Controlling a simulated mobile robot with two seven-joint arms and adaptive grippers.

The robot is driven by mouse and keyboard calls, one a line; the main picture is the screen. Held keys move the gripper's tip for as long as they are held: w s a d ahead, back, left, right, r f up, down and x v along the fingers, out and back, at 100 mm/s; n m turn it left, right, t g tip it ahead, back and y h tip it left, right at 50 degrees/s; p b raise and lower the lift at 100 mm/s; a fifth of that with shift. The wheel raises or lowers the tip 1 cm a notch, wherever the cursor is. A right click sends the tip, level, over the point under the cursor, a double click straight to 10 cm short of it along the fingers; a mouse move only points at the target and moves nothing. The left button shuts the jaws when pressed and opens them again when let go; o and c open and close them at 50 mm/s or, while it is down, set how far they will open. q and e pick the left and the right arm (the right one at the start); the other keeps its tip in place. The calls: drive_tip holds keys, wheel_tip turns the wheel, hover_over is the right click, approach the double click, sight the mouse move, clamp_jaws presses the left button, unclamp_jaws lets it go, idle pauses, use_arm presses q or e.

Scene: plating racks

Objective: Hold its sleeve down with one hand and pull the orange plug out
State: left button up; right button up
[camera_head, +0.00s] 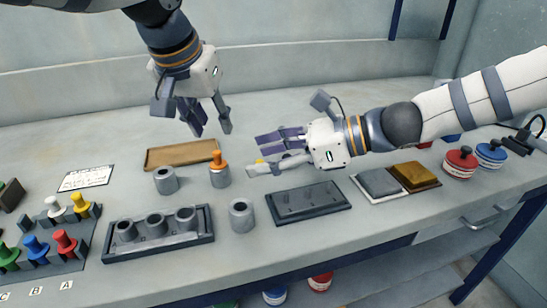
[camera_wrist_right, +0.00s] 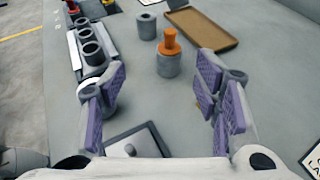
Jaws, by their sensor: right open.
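The orange plug (camera_head: 218,158) stands upright in a grey cylindrical sleeve (camera_head: 220,178) on the bench. In the right wrist view the orange plug (camera_wrist_right: 170,42) and its sleeve (camera_wrist_right: 169,66) are ahead, between the lines of my fingers. My left gripper (camera_head: 208,128) is open and empty, pointing down above and behind the plug, apart from it. My right gripper (camera_head: 262,156) comes in from the right, its fingertips a little right of the sleeve and not touching it. In its wrist view the right gripper's (camera_wrist_right: 160,100) fingers are wide apart with nothing between them.
Empty sleeves stand left (camera_head: 166,181) and front right (camera_head: 242,215) of the plug. A rack of three sleeves (camera_head: 160,248), a dark tray (camera_head: 307,202) and a brown tray (camera_head: 180,153) are close. A rack of coloured plugs (camera_head: 80,257) is far left.

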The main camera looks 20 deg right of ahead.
sight(227, 165)
drive_tip(key=shift+w+d+f, duration=0.25)
drive_tip(key=shift+d, duration=0.3)
drive_tip(key=shift+w+a+f, duration=0.2)
drive_tip(key=shift+f, duration=0.05)
drive_tip(key=x, duration=1.1)
drive_tip(key=shift+w, duration=0.15)
drive_tip(key=shift+c, duration=0.7)
drive_tip(key=shift+c, duration=0.6)
clamp_jaws()
